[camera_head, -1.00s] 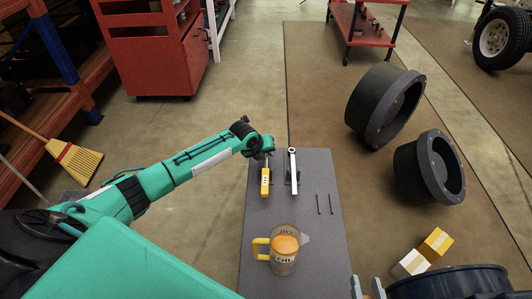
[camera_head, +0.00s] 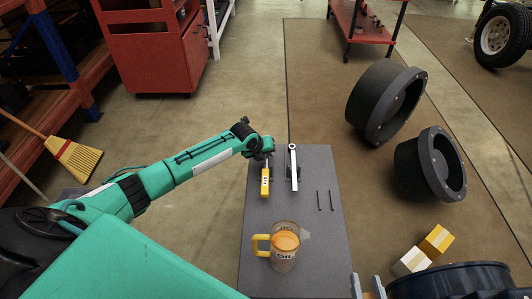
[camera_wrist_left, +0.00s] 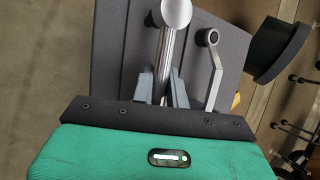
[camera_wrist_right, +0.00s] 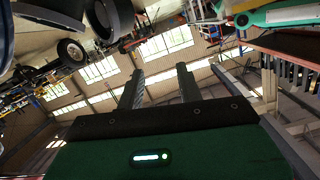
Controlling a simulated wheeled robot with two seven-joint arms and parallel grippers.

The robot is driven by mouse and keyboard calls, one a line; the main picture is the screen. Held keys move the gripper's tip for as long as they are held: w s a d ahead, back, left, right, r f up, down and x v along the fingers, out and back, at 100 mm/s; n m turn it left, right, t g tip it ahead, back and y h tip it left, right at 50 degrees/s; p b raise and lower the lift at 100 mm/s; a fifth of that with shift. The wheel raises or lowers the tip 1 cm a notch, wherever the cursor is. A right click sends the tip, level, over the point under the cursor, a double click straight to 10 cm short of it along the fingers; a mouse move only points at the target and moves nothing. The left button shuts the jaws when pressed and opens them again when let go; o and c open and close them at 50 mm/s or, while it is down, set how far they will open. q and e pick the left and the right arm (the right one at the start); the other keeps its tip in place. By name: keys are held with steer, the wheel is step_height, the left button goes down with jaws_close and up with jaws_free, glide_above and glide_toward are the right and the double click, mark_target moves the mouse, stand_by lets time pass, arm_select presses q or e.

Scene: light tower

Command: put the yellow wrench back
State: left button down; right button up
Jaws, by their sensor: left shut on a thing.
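The yellow wrench (camera_head: 265,183) hangs from my left gripper (camera_head: 264,160) over the far left part of the grey table (camera_head: 262,215). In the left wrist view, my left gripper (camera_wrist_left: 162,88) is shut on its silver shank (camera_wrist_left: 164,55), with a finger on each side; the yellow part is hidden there. A second, silver wrench (camera_head: 294,170) is close to its right, apart from it, and also shows in the left wrist view (camera_wrist_left: 214,70). My right gripper (camera_wrist_right: 160,87) is open and empty; its fingertips show at the bottom of the head view (camera_head: 368,285).
Two thin dark marks (camera_head: 325,201), pins or slots, are right of the silver wrench. An oil jug (camera_head: 284,250) stands near the table's front. Two black flanged cylinders (camera_head: 432,165) (camera_head: 385,103) and small boxes (camera_head: 436,240) are to the right. A red cabinet (camera_head: 152,50) is behind left.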

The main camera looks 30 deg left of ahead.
arm_select(q)
steer(key=shift+f, duration=0.2)
steer(key=c, duration=1.3)
jaws_free()
steer(key=shift+f, duration=0.1)
